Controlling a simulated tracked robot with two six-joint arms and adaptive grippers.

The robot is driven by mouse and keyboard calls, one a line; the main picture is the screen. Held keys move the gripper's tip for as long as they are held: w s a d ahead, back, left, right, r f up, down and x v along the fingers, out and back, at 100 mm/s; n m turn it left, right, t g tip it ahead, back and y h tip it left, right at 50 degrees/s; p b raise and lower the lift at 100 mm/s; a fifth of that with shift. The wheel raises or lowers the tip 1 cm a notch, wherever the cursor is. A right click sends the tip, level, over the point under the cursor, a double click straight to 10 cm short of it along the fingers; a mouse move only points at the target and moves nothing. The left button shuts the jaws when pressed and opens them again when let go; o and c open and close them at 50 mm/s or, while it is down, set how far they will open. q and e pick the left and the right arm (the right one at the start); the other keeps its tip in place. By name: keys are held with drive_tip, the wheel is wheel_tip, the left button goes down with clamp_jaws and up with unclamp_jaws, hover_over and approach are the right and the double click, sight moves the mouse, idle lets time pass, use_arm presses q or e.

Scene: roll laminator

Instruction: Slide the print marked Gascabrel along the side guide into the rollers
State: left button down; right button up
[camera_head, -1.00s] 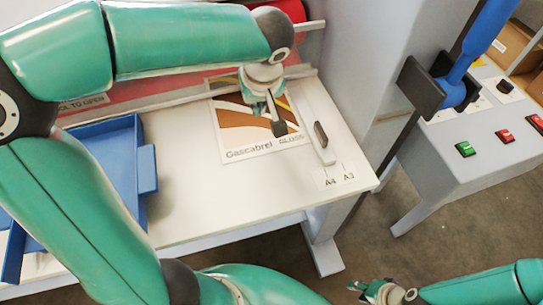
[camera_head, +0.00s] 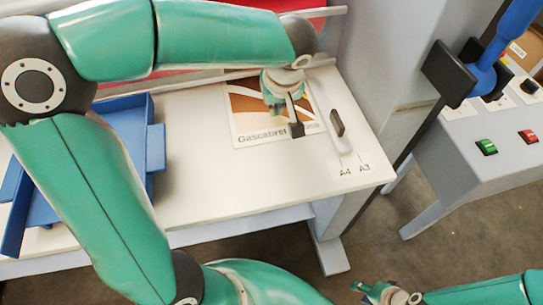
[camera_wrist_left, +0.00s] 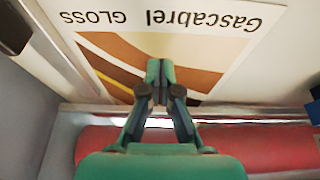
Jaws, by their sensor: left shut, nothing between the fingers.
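The print marked Gascabrel (camera_head: 249,122) lies flat on the white feed table, its far part near the rollers. It also shows in the left wrist view (camera_wrist_left: 215,50), with its lettering upside down. The side guide (camera_head: 331,117), a pale bar with a dark knob, runs along the right side of the print. The red roller (camera_wrist_left: 240,146) lies beyond the print in the left wrist view. My left gripper (camera_head: 296,130) is over the print's right part, fingers shut with nothing between them; I cannot tell whether they touch it. My right gripper (camera_head: 388,297) is at the bottom edge, too small to read.
A blue tray (camera_head: 157,150) stands on the left of the table. The front of the table (camera_head: 230,185) is bare. A grey control panel with green and red buttons (camera_head: 487,147) and a blue lever (camera_head: 492,62) are at the right.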

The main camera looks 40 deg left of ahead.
use_arm(q)
drive_tip(key=shift+f, duration=0.15)
drive_tip(key=shift+f+b, duration=0.8)
drive_tip(key=shift+b, duration=0.15)
drive_tip(key=shift+r, duration=0.1)
idle(0.8)
drive_tip(key=shift+w+a, duration=1.4)
drive_tip(key=shift+a, duration=0.05)
drive_tip(key=shift+w, duration=0.1)
drive_tip(key=shift+w+a, duration=1.1)
drive_tip(key=shift+a, duration=0.1)
